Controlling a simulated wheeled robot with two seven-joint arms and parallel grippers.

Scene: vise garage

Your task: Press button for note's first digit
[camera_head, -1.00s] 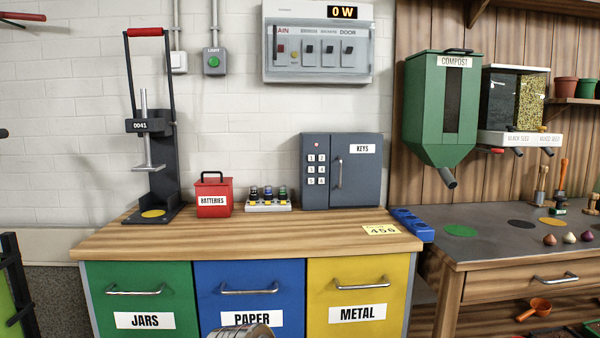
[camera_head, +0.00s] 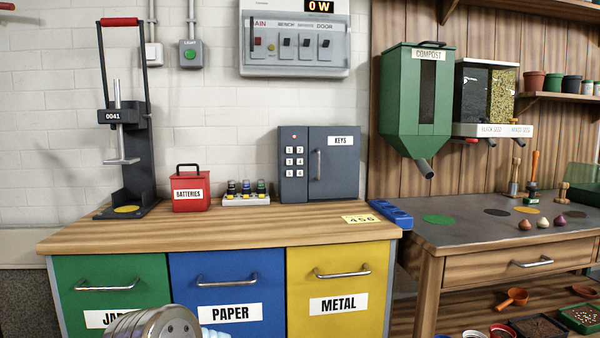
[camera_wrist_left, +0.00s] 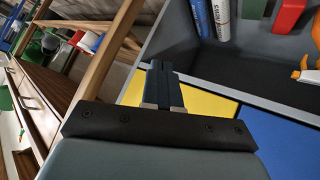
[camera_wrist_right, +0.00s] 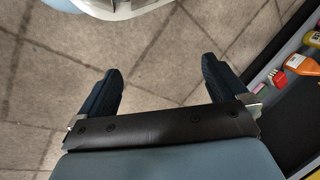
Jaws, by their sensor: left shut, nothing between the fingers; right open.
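A yellow note (camera_head: 360,219) lies on the front right of the wooden counter and seems to read 456. The dark grey KEYS cabinet (camera_head: 335,178) stands at the back of the counter with its door shut. Its left side has a keypad (camera_head: 294,161) of white buttons in two columns, with a small red light above. The button digits are small; they seem to run from 1 to 6. My left gripper (camera_wrist_left: 163,82) is shut and empty, apart from the keypad. My right gripper (camera_wrist_right: 162,75) is open and empty above the floor. Neither gripper shows in the head view.
A red BATTERIES box (camera_head: 190,190), a battery holder (camera_head: 246,199) and a black press (camera_head: 133,150) stand left of the cabinet. Green, blue and yellow drawers (camera_head: 337,285) front the counter (camera_head: 230,222). A workbench (camera_head: 470,230) adjoins at right. The counter before the keypad is clear.

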